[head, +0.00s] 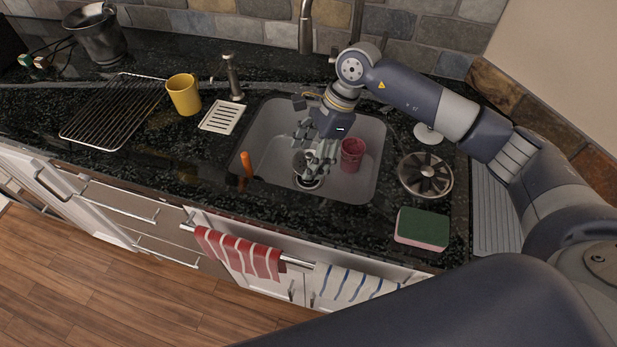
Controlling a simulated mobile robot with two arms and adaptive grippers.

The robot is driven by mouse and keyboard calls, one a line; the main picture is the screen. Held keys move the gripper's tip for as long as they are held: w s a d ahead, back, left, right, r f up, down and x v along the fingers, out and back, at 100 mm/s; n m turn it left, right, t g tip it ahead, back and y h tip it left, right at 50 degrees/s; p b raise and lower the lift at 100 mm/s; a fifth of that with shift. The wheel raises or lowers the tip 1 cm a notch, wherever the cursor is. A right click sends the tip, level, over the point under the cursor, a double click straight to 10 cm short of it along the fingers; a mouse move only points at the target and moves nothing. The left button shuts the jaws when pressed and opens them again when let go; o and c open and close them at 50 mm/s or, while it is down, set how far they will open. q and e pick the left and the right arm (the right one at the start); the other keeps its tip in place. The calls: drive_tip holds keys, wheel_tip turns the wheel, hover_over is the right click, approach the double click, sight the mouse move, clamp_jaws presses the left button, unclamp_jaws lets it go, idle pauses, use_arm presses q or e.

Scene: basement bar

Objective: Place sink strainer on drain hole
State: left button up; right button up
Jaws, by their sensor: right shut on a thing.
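My right gripper (316,164) reaches down into the grey sink basin (270,150) and is shut on a small metal thing, which appears to be the sink strainer, mostly hidden by the fingers. The drain hole (308,183) shows as a dark round opening with a bright metal rim, right under the fingertips near the front of the basin. I cannot tell whether the strainer touches the drain. My left gripper is not in view.
A pink cup (352,154) stands in the basin just right of the gripper. An orange-handled tool (246,164) leans at the left rim. A round slotted metal piece (426,175) and a green sponge (422,228) lie to the right. The faucet (306,25) hangs behind.

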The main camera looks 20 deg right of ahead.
drive_tip(key=w+f+m+t, duration=0.1)
drive_tip(key=w+f+m, duration=0.1)
drive_tip(key=f+m, duration=0.2)
drive_tip(key=w+d+f+m+t+h, duration=0.1)
drive_tip(key=w+f+m, duration=0.1)
drive_tip(key=f+m, duration=0.1)
drive_tip(key=w+d+f+m+t+h, duration=0.1)
drive_tip(key=w+f+m, duration=0.2)
drive_tip(key=f+m, duration=0.1)
drive_tip(key=shift+w+d+f+m+t, duration=0.1)
drive_tip(key=shift+f+m+t, duration=0.2)
drive_tip(key=shift+f+t, duration=0.1)
drive_tip(key=shift+f, duration=0.35)
wheel_tip(320, 180, down, 4)
drive_tip(key=shift+r+p, duration=0.2)
drive_tip(key=shift+p, duration=0.15)
drive_tip(key=shift+f, duration=0.25)
drive_tip(key=o, duration=1)
drive_tip(key=shift+r, duration=0.1)
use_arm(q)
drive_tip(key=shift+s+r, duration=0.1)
